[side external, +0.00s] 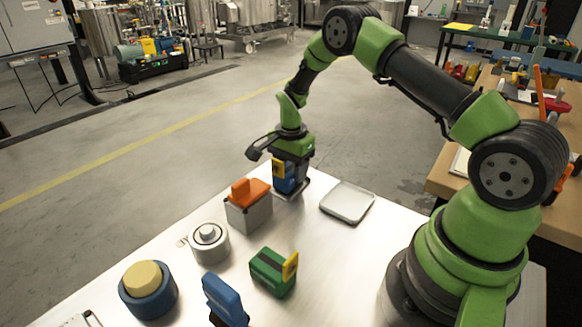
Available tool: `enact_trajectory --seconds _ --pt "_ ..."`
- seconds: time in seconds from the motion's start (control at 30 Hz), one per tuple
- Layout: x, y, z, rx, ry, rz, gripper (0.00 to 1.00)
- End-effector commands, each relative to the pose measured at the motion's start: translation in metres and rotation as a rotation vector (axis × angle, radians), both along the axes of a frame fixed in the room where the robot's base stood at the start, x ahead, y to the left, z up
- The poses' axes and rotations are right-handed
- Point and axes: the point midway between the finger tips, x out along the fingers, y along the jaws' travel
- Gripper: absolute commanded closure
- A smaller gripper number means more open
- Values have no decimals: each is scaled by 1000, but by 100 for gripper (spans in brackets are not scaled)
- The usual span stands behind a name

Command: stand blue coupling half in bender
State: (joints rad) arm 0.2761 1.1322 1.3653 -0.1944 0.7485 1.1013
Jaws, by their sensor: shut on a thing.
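My gripper (287,181) is at the far edge of the pale table, pointing down. It is shut on a small blue piece with a yellow face (279,170), which I take to be the blue coupling half. The fingers and my wrist hide part of this piece. A pale grey base shows just under the gripper; I cannot tell whether the piece touches it. Another blue piece (224,298) stands upright in a dark body at the front edge. I cannot tell for sure which thing is the bender.
A grey box with an orange top (248,207) stands close left of my gripper. A shallow grey tray (347,202) lies to the right. A grey round part (209,243), a blue round part with a yellow top (148,289) and a green block (272,271) stand nearer.

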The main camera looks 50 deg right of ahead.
Motion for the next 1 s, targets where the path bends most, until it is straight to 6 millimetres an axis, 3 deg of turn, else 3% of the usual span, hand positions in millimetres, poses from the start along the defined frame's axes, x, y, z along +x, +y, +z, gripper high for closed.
enact_trajectory --seconds 0.87,0.9,1.0 --pt "0 0 -3 0 -1 0 78" --pt "0 0 -3 0 -1 0 47" --pt "0 0 -3 0 -1 0 24"
